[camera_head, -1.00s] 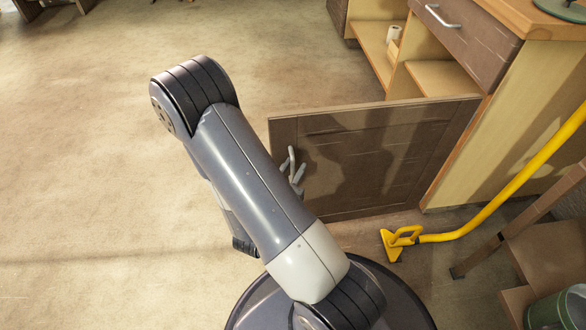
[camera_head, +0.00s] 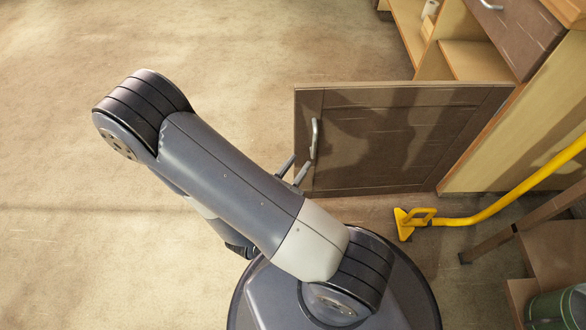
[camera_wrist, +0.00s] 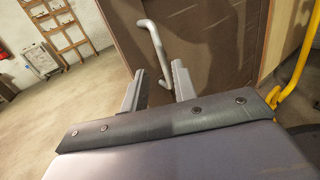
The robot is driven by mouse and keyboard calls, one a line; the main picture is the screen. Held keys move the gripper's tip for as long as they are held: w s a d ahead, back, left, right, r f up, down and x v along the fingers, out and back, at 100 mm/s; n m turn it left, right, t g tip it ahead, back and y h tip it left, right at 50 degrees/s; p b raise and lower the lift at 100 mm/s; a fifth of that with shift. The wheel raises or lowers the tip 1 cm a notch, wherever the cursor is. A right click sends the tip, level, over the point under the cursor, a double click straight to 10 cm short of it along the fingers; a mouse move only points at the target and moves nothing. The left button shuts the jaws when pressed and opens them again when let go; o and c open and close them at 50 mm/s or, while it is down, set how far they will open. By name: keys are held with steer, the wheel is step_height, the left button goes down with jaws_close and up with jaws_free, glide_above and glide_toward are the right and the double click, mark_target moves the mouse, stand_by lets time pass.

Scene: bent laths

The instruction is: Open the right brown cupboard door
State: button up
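The right brown cupboard door (camera_head: 400,140) stands swung wide open, out from the cupboard, with the shelves behind it exposed. Its pale metal handle (camera_head: 314,139) is near the door's free left edge. My gripper (camera_head: 295,172) is just below and left of the handle, partly hidden by my arm. In the wrist view, the two fingers of my gripper (camera_wrist: 156,82) are spread with a gap between them. The handle (camera_wrist: 153,45) shows beyond the fingertips, and the brown door (camera_wrist: 200,40) fills the area behind it. The fingers do not appear to hold the handle.
The open cupboard (camera_head: 475,60) has pale wooden shelves. A brown drawer (camera_head: 515,30) sits above. A yellow pole with a foot (camera_head: 470,219) leans at the right, near a wooden step (camera_head: 550,250) and green bucket (camera_head: 560,306). The floor at left is clear.

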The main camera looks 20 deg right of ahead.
mark_target(314, 143)
steer(key=shift+v, duration=0.8)
steer(key=shift+d, duration=0.1)
steer(key=shift+b+x, duration=1.05)
steer(key=shift+x, duration=4.3)
steer(key=shift+w, duration=0.1)
